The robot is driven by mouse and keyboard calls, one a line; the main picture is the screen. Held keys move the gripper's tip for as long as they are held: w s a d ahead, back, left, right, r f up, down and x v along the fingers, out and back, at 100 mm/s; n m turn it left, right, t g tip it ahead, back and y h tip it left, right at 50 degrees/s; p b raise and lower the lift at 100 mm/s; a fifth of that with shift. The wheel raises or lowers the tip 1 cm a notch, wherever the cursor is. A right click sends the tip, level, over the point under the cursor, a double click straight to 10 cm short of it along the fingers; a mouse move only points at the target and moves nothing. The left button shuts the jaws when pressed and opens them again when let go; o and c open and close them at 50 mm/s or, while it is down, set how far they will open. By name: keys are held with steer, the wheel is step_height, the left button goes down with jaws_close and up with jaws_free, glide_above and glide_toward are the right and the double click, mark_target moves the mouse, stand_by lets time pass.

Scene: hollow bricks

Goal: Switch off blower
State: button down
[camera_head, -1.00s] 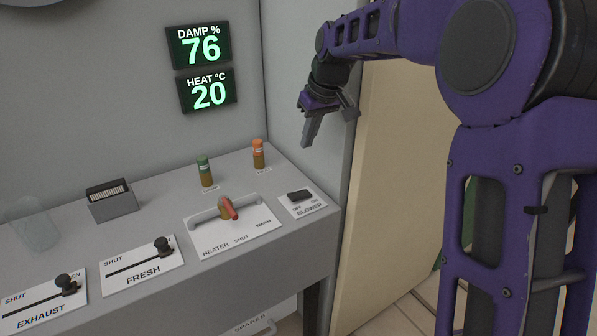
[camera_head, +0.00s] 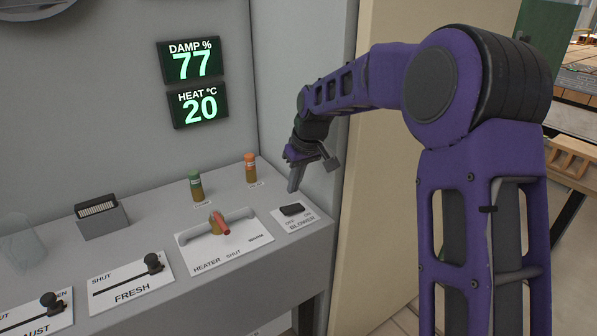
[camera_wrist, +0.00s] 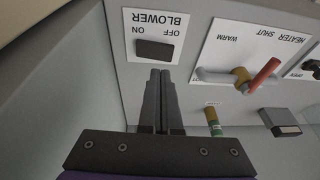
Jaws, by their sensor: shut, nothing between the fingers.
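The blower switch (camera_head: 292,210) is a black rocker on a white plate (camera_head: 303,224) marked OFF and ON, at the right end of the grey console. My gripper (camera_head: 292,189) is shut and empty, pointing down just above and behind the switch. In the wrist view the closed fingertips (camera_wrist: 161,72) appear just short of the rocker (camera_wrist: 155,49), near its edge. I cannot tell whether they touch it. The small tilt of the rocker is too fine to read.
The heater lever (camera_head: 222,228) with a red handle is left of the blower plate. Green (camera_head: 196,186) and orange (camera_head: 250,168) capped vials stand behind. Fresh (camera_head: 152,263) and exhaust (camera_head: 49,302) sliders are further left. The damp display (camera_head: 192,61) reads 77, the heat display (camera_head: 198,105) 20. A side wall stands close right.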

mark_target(289, 210)
steer(key=x, duration=0.2)
steer(key=s+x, duration=0.1)
steer(key=x, duration=0.2)
steer(key=shift+d+f+b, duration=0.1)
steer(key=shift+f+b, duration=0.15)
steer(key=shift+b, duration=0.05)
steer(key=shift+s+a+f+h+b, duration=0.25)
steer(key=shift+f+h+b, duration=0.2)
steer(key=shift+b, duration=0.35)
steer(key=shift+r, duration=0.15)
steer(key=shift+w+d, duration=0.1)
steer(key=shift+p, duration=0.3)
steer(key=shift+w+d+r+p, duration=0.2)
steer(key=shift+w+d+p, duration=0.2)
steer(key=shift+d, duration=0.25)
